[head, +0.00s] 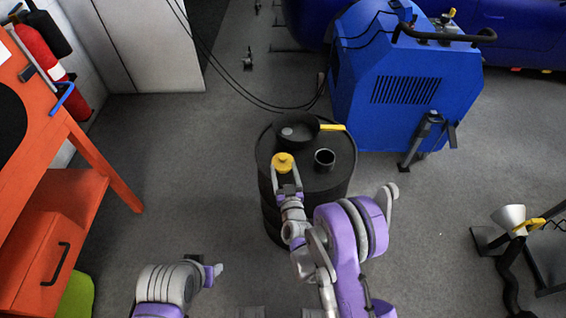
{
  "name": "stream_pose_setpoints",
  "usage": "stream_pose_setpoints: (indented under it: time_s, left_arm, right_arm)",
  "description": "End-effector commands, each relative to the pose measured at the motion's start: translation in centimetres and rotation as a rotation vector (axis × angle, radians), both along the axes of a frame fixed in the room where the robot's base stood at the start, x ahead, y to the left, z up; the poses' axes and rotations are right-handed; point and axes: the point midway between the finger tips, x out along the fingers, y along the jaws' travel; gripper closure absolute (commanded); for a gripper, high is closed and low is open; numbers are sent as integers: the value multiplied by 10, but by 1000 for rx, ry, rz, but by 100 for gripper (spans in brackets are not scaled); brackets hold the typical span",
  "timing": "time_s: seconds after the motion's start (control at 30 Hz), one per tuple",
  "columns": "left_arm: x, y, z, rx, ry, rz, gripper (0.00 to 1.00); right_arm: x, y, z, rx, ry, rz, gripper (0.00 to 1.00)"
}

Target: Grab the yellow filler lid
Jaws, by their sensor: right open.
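The yellow filler lid (283,161) is a small round knobbed cap at the left part of the top of a black drum (325,185). My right gripper (285,172) is open, with its two fingers reaching up to the lid, one toward each side of it. I cannot tell whether the fingers touch the lid. My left gripper (214,272) is low in the picture, left of the drum and well away from it. Its jaws are too small and turned to read.
A black funnel pan (297,131) with a yellow handle and a small black cup (324,159) are on the drum top. A blue machine (405,80) stands behind right. An orange bench (60,190) is at left. Grey floor is clear between bench and drum.

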Motion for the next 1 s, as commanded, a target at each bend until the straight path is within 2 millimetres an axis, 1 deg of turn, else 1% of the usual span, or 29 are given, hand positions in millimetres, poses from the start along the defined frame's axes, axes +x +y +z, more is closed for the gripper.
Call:
stream_pose_setpoints:
  time_s: [0.2, 0.3, 0.4, 0.6, 0.63, 0.77, 0.8, 0.87, 0.9, 0.97, 1.0]
  left_arm:
    - [0, 0, 0, 0, 0, 0, 50]
    - [0, 0, 0, 0, 0, 0, 50]
    - [0, 0, 0, 0, 0, 0, 50]
    - [0, 0, 0, 0, 0, 0, 50]
    - [0, 0, 0, 0, 0, 0, 50]
    - [0, 0, 0, 0, 0, 0, 50]
    - [0, 0, 0, 0, 0, 0, 50]
    - [0, 0, 0, 0, 0, 0, 50]
    - [0, 0, 0, 0, 0, 0, 50]
    - [0, 0, 0, 0, 0, 0, 50]
    - [0, 0, 0, 0, 0, 0, 50]
  right_arm:
    - [32, -1, 5, 0, 1, -2, 26]
    - [44, 2, 4, -1, 1, -1, 26]
    - [50, 3, 4, 0, 1, 0, 26]
    - [50, 3, 4, 0, 1, 0, 26]
    - [50, 3, 4, 0, 1, 0, 28]
    - [50, 4, 4, 0, 1, 0, 51]
    - [50, 4, 4, 0, 1, 0, 59]
    - [50, 4, 4, 0, 1, 0, 69]
    - [50, 4, 4, 0, 1, 0, 77]
    - [50, 4, 4, 0, 1, 0, 87]
    - [50, 3, 4, 0, 1, 0, 95]
